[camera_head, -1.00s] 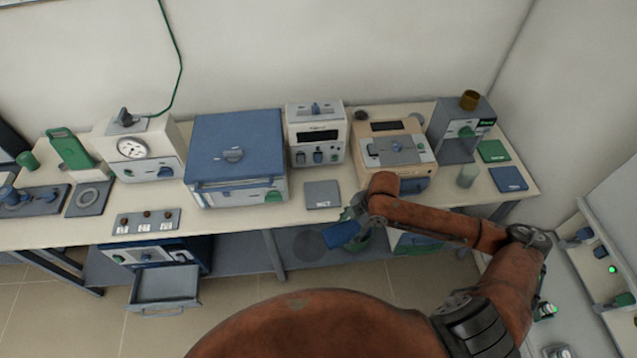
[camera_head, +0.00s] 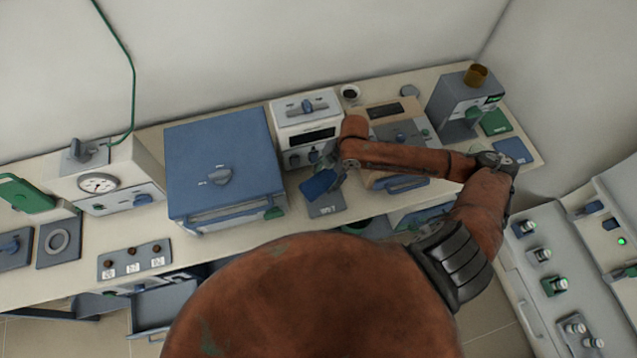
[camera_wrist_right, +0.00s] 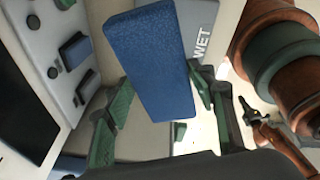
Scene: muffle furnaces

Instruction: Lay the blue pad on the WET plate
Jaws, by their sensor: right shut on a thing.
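The blue pad (camera_head: 319,185) is in my right gripper (camera_head: 330,164), above the bench and partly over the grey WET plate (camera_head: 327,209). In the right wrist view the pad (camera_wrist_right: 150,60) lies between the green fingers of my right gripper (camera_wrist_right: 160,88), which is shut on it. The WET plate (camera_wrist_right: 203,18) shows behind the pad, its lettering to the pad's right. The pad hides part of the plate. I cannot tell how large the gap between pad and plate is. My left gripper is not in view.
A white instrument (camera_head: 306,125) stands just behind the plate, and a large blue-lidded furnace (camera_head: 222,160) stands to its left. A beige device (camera_head: 392,115) is to the right, partly behind my arm. The bench's front edge is close to the plate.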

